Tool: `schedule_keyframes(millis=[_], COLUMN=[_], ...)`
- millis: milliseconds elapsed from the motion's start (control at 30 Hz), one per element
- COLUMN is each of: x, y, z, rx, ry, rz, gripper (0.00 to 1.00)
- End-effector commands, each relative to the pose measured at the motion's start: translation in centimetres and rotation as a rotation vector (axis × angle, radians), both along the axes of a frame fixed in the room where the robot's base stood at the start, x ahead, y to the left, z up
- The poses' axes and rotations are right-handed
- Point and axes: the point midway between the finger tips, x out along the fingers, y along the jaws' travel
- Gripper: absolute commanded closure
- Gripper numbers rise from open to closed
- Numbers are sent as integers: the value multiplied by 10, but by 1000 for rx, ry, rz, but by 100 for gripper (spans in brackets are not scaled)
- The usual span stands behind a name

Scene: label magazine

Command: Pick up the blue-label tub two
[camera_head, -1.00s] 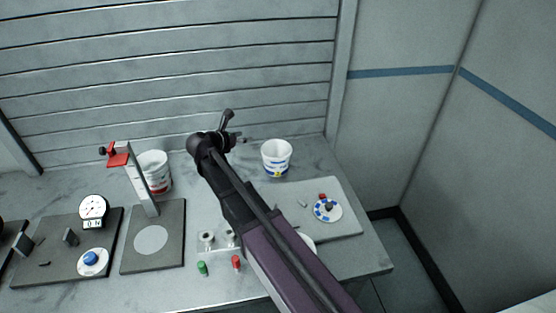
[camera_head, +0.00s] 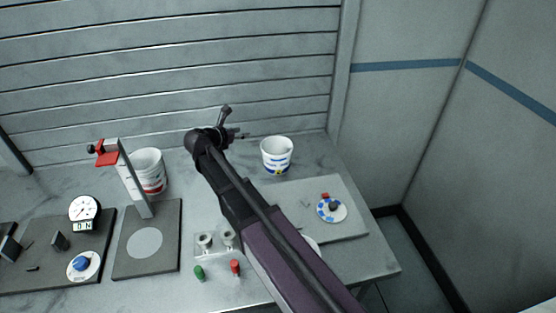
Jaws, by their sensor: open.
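A white tub with a blue and yellow label (camera_head: 277,154) stands upright near the back right of the bench. My gripper (camera_head: 240,134) is open and empty, just left of this tub and a little apart from it. My arm runs from the lower right up to it. A second white tub, with a red band (camera_head: 149,170), stands at the back left behind a post. I cannot read any number on either tub.
A post with a red clamp (camera_head: 132,178) rises from a dark plate with a pale disc (camera_head: 145,243). A gauge (camera_head: 84,208) and a blue knob (camera_head: 82,265) are at left. A grey panel with a blue-white dial (camera_head: 331,209) lies at right. The slatted wall closes off the back.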

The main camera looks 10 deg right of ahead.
Motion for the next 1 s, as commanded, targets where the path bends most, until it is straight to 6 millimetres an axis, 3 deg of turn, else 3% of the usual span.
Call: schedule_keyframes(millis=[733,1000], x=[0,1], y=[-2,-3], z=[-59,-64], rx=[0,0], ry=[0,0], rz=[-2,-3], gripper=[50,50])
